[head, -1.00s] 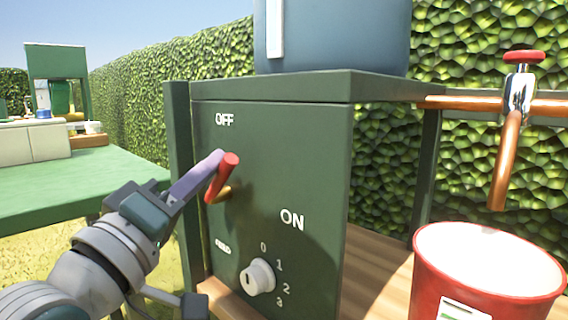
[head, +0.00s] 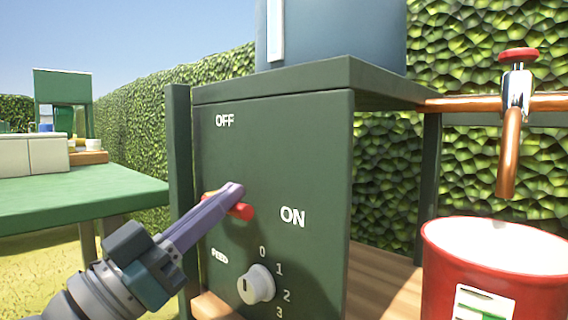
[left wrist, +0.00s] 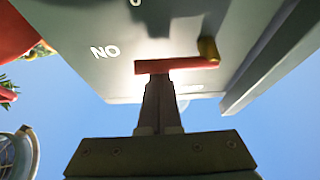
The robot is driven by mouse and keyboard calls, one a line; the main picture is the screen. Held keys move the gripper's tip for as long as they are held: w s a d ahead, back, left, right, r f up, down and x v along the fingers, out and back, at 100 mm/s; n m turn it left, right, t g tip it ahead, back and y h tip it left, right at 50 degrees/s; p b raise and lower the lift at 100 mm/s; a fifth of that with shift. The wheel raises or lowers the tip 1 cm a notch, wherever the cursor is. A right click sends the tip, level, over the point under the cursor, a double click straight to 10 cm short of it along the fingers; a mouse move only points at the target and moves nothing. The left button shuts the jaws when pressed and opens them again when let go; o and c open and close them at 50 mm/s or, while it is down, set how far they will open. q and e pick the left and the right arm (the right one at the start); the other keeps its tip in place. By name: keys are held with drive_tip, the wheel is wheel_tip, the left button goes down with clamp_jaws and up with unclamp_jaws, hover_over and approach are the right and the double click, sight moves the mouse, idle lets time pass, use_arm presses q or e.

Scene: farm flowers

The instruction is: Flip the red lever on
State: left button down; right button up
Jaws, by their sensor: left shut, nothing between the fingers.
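The red lever (head: 243,211) is on the front of a dark green control box (head: 300,150). My right gripper is not in view.
A white FEED dial (head: 257,284) sits below the lever. A red bucket (head: 440,265) stands at the right under a copper tap (head: 509,150). A blue tank (head: 340,35) rests on top of the box. A green table (head: 80,195) is at the left.

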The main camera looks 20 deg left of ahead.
use_arm(q)
drive_tip(key=shift+f+m+h, duration=0.25)
drive_tip(key=shift+m+h, duration=0.15)
drive_tip(key=shift+m, duration=0.3)
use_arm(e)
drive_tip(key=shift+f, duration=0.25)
use_arm(q)
drive_tip(key=shift+f, duration=0.2)
